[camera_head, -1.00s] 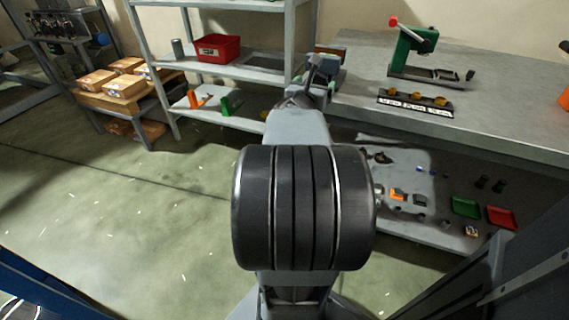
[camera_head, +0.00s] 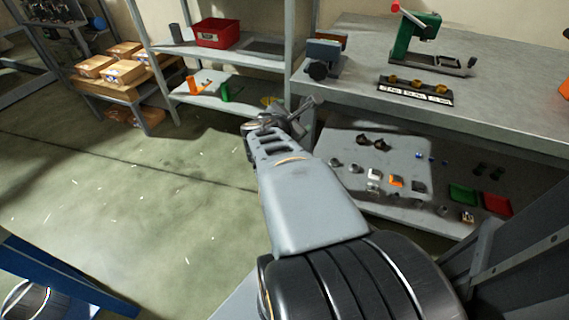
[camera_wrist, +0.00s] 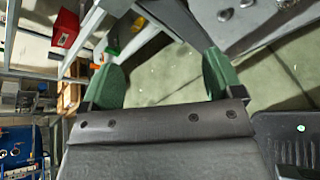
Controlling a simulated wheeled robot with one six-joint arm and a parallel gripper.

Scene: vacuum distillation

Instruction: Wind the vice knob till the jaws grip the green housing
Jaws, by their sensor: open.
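The vice (camera_head: 324,56) stands on the left front corner of the grey workbench in the head view, with its dark round knob (camera_head: 317,71) facing the front. I cannot make out a green housing between its jaws. My gripper (camera_head: 306,108) is below and in front of the vice, beside the bench's front edge, apart from the knob. In the wrist view my gripper (camera_wrist: 165,78) shows two green finger pads spread wide with nothing between them, only floor behind. The vice is not visible in the wrist view.
A green press (camera_head: 415,42) with a red knob stands on the workbench (camera_head: 500,105), behind a labelled rack (camera_head: 415,90) of yellow parts. A lower shelf (camera_head: 350,145) holds small parts. Left is a shelving unit with a red bin (camera_head: 217,33); floor in front is clear.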

